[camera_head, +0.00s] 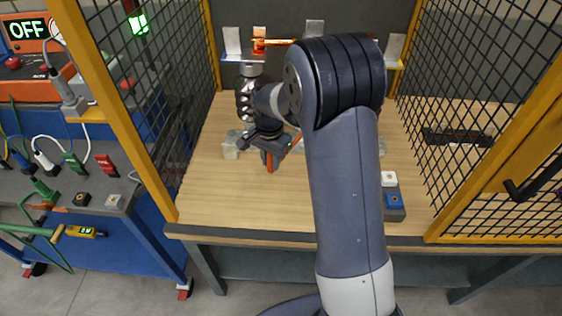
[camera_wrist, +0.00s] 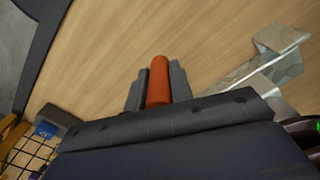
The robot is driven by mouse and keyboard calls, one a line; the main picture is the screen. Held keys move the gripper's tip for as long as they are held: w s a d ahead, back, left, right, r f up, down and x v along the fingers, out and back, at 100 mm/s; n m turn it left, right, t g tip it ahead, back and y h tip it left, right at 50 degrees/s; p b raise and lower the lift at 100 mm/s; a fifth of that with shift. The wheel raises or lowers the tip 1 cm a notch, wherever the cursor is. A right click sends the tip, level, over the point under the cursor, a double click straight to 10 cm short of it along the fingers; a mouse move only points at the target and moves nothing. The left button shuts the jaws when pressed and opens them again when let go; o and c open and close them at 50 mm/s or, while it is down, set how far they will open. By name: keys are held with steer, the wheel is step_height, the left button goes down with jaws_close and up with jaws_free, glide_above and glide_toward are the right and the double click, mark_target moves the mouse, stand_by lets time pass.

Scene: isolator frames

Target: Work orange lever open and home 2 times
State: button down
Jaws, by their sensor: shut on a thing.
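The orange lever (camera_wrist: 158,78) shows in the wrist view as a rounded orange-red bar between the two dark fingers of my gripper (camera_wrist: 158,90). My gripper is shut on it, one finger on each side, and the lever's end sticks out past the fingertips. In the head view my gripper (camera_head: 264,147) is over the wooden table, left of my arm, and the lever's orange end (camera_head: 269,162) shows just below it. The lever's pivot is largely hidden by my gripper and arm.
A grey metal bracket (camera_wrist: 270,62) is beside my gripper. A shelf at the back bears another orange-handled part (camera_head: 272,42). A grey box with a blue button (camera_head: 394,202) stands right of my arm. Yellow-framed mesh panels (camera_head: 145,100) flank the table.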

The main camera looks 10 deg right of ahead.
steer(key=shift+w+a, duration=0.3)
steer(key=shift+r, duration=0.1)
steer(key=c, duration=1.3)
jaws_free()
steer(key=shift+w, duration=0.1)
steer(key=shift+o, duration=0.2)
step_height(320, 180, up, 11)
steer(key=shift+f, duration=0.15)
steer(key=shift+f, duration=0.1)
